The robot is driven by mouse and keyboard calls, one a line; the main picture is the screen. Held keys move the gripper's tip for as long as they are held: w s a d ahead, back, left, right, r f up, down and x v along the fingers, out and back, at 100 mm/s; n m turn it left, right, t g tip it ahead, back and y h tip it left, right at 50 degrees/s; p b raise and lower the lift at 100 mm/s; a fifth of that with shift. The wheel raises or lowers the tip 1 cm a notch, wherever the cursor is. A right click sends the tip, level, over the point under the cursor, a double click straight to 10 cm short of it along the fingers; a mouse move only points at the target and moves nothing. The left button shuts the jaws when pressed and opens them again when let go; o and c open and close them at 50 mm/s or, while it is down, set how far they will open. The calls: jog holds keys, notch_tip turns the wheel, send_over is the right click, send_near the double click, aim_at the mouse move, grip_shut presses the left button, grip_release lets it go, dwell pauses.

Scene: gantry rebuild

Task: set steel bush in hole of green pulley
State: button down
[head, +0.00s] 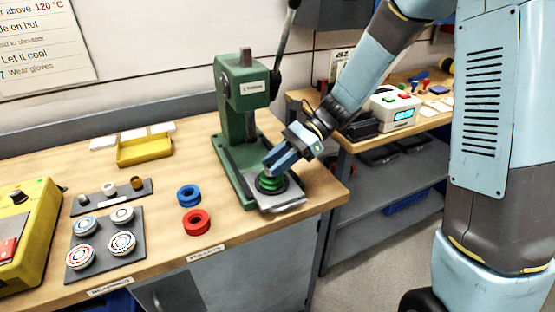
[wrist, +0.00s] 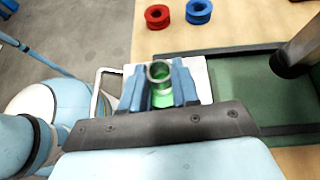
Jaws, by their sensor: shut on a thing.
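My gripper (head: 272,165) is directly over the pulley, pointing down. In the wrist view my gripper (wrist: 159,88) has its two blue fingers closed on the steel bush (wrist: 159,72), a short grey metal ring. Green of the pulley shows through and just below the bush. The fingers hide the bush in the head view. I cannot tell whether its lower end is inside the hole or just above it.
A blue pulley (head: 189,195) and a red pulley (head: 197,222) lie left of the press. A dark strip (head: 112,205) holds small bushes; a grey tray (head: 78,262) holds round bearings. A yellow bin (head: 145,149) stands behind. The press lever (head: 286,40) rises near my arm.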

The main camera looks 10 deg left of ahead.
jog(key=shift+f, duration=0.55)
jog(key=shift+s+d+f, duration=0.1)
jog(key=shift+s+f, duration=0.05)
jog(key=shift+f, duration=0.2)
jog(key=c, duration=0.8)
grip_release()
jog(key=shift+d, duration=0.1)
jog(key=shift+c, duration=0.2)
jog(key=shift+o, duration=0.4)
jog(key=v, duration=1.4)
jog(key=shift+a+r, duration=0.15)
jog(key=shift+a, duration=0.05)
jog(key=s+d+r+n+t+h, duration=0.5)
jog(key=s+d+t, duration=0.1)
jog(key=s+d, duration=0.3)
jog(key=s+d+r+n+t+h, duration=0.5)
jog(key=s+d+r+n+t, duration=0.1)
jog(key=s+d, duration=0.3)
jog(key=shift+d+r+t, duration=0.15)
jog(key=shift+d+t, duration=0.15)
jog(key=shift+d, duration=0.5)
